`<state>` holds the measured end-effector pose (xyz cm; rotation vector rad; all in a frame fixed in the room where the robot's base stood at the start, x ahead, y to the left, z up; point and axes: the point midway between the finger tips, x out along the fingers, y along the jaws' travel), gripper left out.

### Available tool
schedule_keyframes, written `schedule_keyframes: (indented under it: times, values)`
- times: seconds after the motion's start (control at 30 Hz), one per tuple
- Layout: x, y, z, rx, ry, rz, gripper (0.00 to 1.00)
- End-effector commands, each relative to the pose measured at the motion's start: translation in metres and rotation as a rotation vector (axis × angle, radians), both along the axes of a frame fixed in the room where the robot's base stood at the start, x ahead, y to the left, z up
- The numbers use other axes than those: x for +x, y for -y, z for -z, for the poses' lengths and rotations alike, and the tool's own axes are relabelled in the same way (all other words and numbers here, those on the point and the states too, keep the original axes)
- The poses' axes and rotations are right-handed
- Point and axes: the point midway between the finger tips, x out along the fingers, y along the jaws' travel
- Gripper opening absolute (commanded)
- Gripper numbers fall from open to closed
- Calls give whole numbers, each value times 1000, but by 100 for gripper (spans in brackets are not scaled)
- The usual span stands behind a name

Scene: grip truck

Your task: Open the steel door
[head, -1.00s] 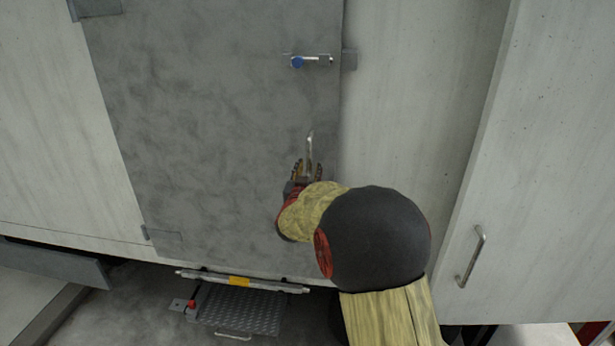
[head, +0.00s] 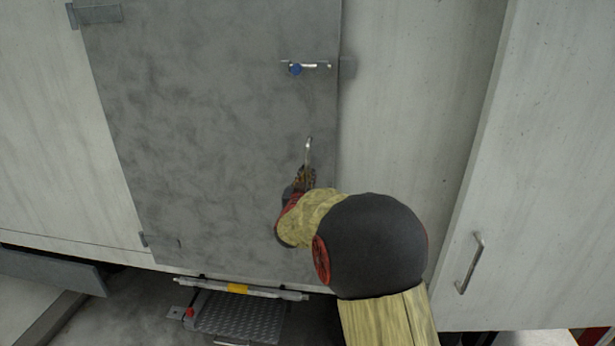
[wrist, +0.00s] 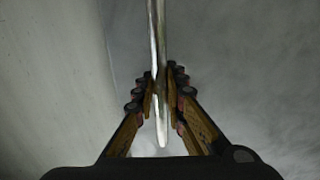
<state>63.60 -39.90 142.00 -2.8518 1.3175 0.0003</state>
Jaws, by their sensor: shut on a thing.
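The steel door (head: 210,130) is a large grey mottled panel in the head view, with hinges at its left edge. Its upright metal handle (head: 309,150) is near the right edge. My gripper (head: 304,178) is around the lower part of this handle and shut on it. In the wrist view the silver handle (wrist: 156,45) runs between my fingers (wrist: 161,88). A bolt with a blue knob (head: 296,69) is on the door above the handle. My arm covers the door's lower right corner. I cannot tell clearly whether the door stands slightly ajar.
A pale panel (head: 540,170) with its own metal handle (head: 470,263) juts out at the right. Below the door are a metal bar with a yellow patch (head: 237,288) and a ridged step plate (head: 240,314). A pale wall (head: 420,100) is right of the door.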

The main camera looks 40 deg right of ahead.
Motion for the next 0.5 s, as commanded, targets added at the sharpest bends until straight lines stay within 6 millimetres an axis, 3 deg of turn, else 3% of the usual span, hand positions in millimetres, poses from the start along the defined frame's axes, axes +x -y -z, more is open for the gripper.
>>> schedule_keyframes:
  times: [0.3,0.5]
  values:
    - [-1,-1,0,0,0,-1,0]
    - [-9,-15,0,-1,0,-2,0]
